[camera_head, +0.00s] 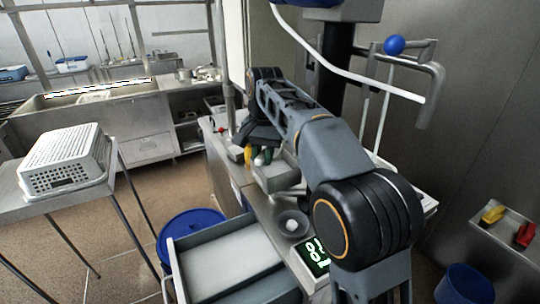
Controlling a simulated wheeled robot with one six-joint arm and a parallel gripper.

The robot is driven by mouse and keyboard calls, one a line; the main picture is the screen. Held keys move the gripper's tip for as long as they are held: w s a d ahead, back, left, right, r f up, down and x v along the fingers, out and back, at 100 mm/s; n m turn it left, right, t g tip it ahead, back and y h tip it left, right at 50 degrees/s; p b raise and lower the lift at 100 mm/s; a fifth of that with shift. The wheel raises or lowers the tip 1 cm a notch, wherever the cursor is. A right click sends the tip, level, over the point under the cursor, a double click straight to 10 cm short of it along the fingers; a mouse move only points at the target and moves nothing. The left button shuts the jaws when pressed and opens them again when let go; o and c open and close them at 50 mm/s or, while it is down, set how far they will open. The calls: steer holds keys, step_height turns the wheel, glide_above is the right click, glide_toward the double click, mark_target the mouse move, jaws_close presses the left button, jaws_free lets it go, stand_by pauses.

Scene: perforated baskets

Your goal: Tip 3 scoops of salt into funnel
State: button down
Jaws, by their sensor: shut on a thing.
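My gripper (257,148) is at the far end of the work surface, past my arm. It looks shut on a small scoop, of which a yellow and green part (248,154) shows; the rest is mostly hidden. A small pale spot (259,160) lies just below the fingers, and I cannot tell if it is salt. A grey open tub (282,177) stands beneath and to the right of the gripper. A dark grey round bowl or funnel (292,223) stands nearer to me, apart from the gripper.
An open drawer (225,265) juts out left, by a blue bin (190,228). A white perforated basket (65,160) sits on a side table. A blue ball-topped lever (394,45) is upper right.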

stand_by(0.3)
steer(key=f+b, duration=0.1)
steer(key=b, duration=0.1)
steer(key=t+b, duration=0.1)
steer(key=f+t+b, duration=0.1)
steer(key=b, duration=0.1)
steer(key=shift+s+a+f+h+b, duration=0.1)
steer(key=shift+s+f+h+b, duration=0.15)
steer(key=shift+f+h+b, duration=0.1)
steer(key=shift+f, duration=0.15)
stand_by(0.5)
step_height(320, 180, down, 3)
steer(key=t+b, duration=0.2)
steer(key=b, duration=0.4)
steer(key=shift+h, duration=0.35)
steer(key=shift+b, duration=0.3)
steer(key=y+b, duration=0.1)
steer(key=t+y+b, duration=0.1)
steer(key=y+b, duration=0.1)
steer(key=shift+s+d, duration=0.2)
steer(key=shift+d, duration=0.2)
